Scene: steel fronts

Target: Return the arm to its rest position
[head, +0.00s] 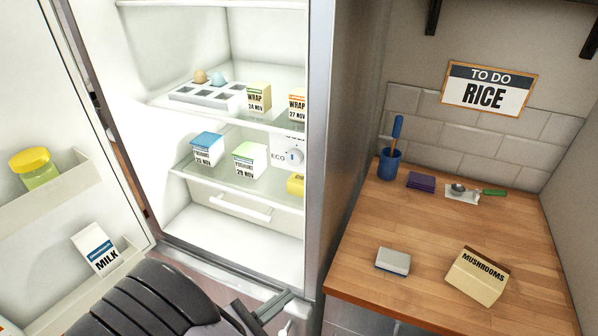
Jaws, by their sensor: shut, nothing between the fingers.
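My arm shows at the bottom left, black and ribbed, in front of the open fridge (316,180). My gripper (276,308) is at the bottom centre, grey and partly cut off by the lower edge. It is shut with nothing held, low in front of the fridge and left of the wooden counter (400,225).
The fridge door (60,120) stands open at left, its racks holding a yellow-lidded jar (36,170) and milk (96,250). Shelves hold an egg tray (205,96), wraps (258,98) and yoghurts (207,150). The counter bears a mushroom box (476,277) and a grey-white block (393,262).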

